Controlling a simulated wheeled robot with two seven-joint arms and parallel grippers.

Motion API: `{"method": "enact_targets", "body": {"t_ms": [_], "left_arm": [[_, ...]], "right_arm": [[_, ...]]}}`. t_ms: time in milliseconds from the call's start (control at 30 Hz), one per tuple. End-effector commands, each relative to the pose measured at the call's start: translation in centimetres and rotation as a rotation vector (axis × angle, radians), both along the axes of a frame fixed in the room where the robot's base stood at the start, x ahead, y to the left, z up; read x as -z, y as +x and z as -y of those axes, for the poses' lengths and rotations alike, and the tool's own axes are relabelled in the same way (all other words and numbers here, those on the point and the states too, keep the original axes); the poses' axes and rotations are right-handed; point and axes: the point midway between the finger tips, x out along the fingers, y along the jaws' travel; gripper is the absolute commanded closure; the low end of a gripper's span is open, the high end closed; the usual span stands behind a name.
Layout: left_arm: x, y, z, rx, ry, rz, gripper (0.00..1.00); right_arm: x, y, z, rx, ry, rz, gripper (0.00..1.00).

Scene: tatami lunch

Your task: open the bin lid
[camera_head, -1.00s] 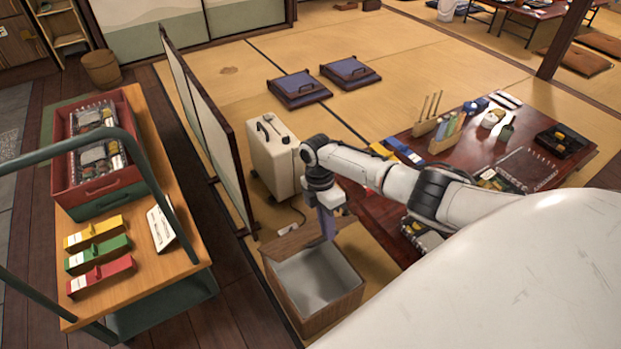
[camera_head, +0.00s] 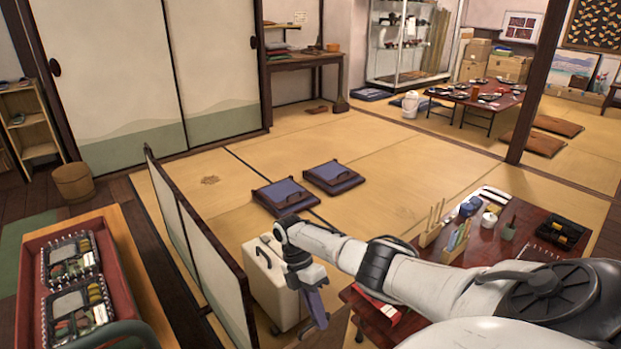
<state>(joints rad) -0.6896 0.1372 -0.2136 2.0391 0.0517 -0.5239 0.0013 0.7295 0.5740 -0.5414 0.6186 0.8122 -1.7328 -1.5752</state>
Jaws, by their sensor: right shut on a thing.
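The bin lid (camera_head: 337,332) shows as a brown wooden panel standing tilted up at the bottom edge of the view. The rest of the bin is below the picture and hidden. My right gripper (camera_head: 317,315) comes in from the right, points down and is shut on the lid at its upper edge. The fingertips overlap the panel, so the exact contact is hard to see. My left gripper is not in view.
A cream suitcase (camera_head: 268,285) stands just left of my right gripper, beside a low folding screen (camera_head: 208,262). Two cushions (camera_head: 333,176) lie on open tatami behind.

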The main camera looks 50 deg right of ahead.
Motion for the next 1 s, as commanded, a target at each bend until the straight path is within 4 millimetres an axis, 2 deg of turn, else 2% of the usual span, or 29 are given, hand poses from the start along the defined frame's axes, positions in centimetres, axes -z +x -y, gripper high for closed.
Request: {"method": "enact_targets", "body": {"t_ms": [33, 433, 467, 567, 1000], "left_arm": [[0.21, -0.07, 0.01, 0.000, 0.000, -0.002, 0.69], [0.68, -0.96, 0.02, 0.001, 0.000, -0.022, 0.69], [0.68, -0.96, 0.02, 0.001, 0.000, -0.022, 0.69], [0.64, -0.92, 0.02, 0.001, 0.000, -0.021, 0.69], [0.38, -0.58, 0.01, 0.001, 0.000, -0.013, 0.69]], "right_arm": [[0.77, -0.26, -0.37, -0.004, 0.005, -0.003, 1.00], [0.69, -0.30, -0.44, -0.003, 0.011, -0.006, 1.00], [0.68, -0.29, -0.45, -0.003, 0.011, -0.006, 0.88], [0.64, -0.26, -0.39, -0.002, 0.010, -0.005, 0.72], [0.31, -0.17, -0.20, -0.001, 0.006, -0.005, 0.72]]}}
